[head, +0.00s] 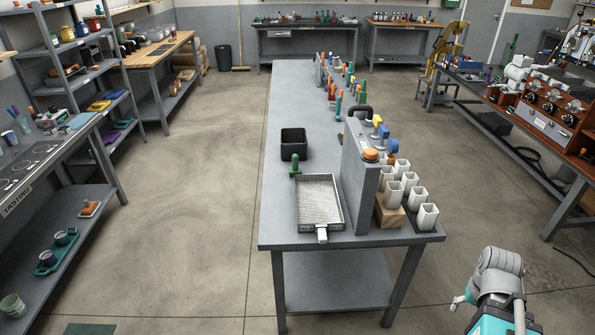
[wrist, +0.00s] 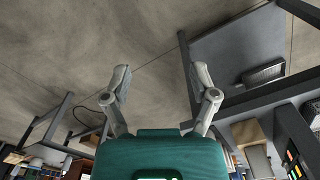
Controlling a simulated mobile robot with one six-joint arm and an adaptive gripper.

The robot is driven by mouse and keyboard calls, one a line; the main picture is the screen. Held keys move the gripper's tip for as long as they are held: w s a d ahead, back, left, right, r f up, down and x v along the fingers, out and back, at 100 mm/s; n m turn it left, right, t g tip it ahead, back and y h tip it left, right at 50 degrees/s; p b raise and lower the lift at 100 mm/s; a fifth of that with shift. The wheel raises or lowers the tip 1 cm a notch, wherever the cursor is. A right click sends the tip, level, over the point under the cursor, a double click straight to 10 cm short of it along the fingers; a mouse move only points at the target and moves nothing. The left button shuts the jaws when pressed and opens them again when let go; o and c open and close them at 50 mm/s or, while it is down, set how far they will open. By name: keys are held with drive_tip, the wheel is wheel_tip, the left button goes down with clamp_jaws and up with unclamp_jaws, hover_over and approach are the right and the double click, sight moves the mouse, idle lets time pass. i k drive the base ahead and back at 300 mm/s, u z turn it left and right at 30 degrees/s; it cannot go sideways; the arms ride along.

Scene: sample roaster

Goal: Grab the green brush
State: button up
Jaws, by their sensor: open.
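A small green item with an upright handle (head: 295,169) stands on the long grey table (head: 288,88), by the far left corner of a metal mesh tray (head: 320,198). It looks like the green brush, but it is too small to be sure. My gripper is open and empty in the wrist view (wrist: 161,84), with its two fingers wide apart over bare floor. In the head view my arm is at the lower right, off the table's near right corner and well away from the green item. I cannot make out the green item in the wrist view.
A black bin (head: 293,144) stands behind the green item. A grey upright panel (head: 357,185) rises right of the tray, with several white cups (head: 427,216) beyond it. Coloured-handled tools line the table's far right edge. The floor left of the table is clear.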

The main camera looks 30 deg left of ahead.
sight(295, 170)
drive_tip(key=z, duration=0.65)
drive_tip(key=i, duration=0.7)
drive_tip(key=u, duration=1.7)
